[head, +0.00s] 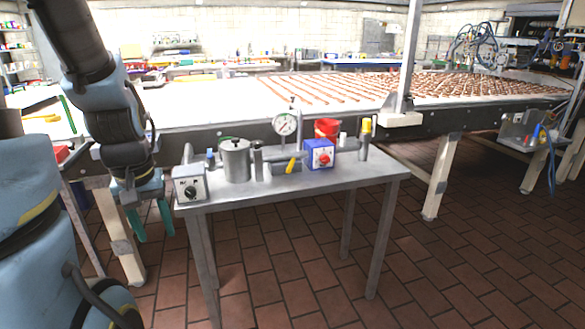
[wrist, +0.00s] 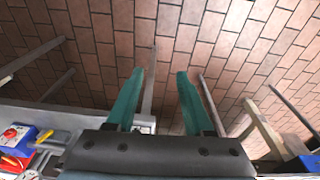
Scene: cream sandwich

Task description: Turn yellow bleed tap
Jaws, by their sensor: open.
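A small yellow tap lever (head: 291,165), tilted, sits below the round pressure gauge (head: 285,124) on the grey metal table (head: 340,181). It also shows in the wrist view (wrist: 11,160), at the lower left next to a blue box. A second yellow piece (head: 366,126) tops an upright post at the table's right end. My gripper (head: 151,222) hangs left of the table, pointing down, well apart from the lever.
A grey box with a black dial (head: 190,186) stands at the table's near left corner. A metal canister (head: 235,160), a blue box with a red knob (head: 319,155) and a red container (head: 327,129) stand nearby. A long conveyor (head: 235,108) runs behind. The tiled floor in front is clear.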

